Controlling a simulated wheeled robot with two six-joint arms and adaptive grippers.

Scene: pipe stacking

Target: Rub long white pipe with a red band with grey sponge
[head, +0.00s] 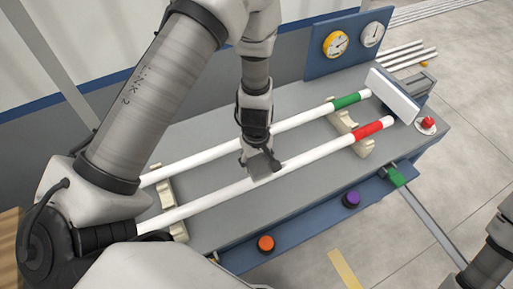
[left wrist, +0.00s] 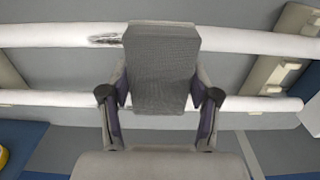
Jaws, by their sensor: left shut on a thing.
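The long white pipe with a red band (head: 325,149) lies across the cradles on the near side of the grey bench. It also crosses the top of the left wrist view (left wrist: 60,33), where a dark smudge (left wrist: 104,40) shows beside the sponge. My left gripper (head: 258,155) points down over this pipe near its middle. It is shut on the grey sponge (left wrist: 161,66), which overlaps the pipe in both views; firm contact is hard to tell. Part of the pipe is hidden behind the sponge. My right gripper is out of view.
A parallel white pipe with a green band (head: 310,116) lies behind, close to my left gripper. Cradles (head: 343,120) support the pipes. A white plate (head: 393,94) and a red button (head: 428,121) stand at the right end. Gauges (head: 335,44) are at the back.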

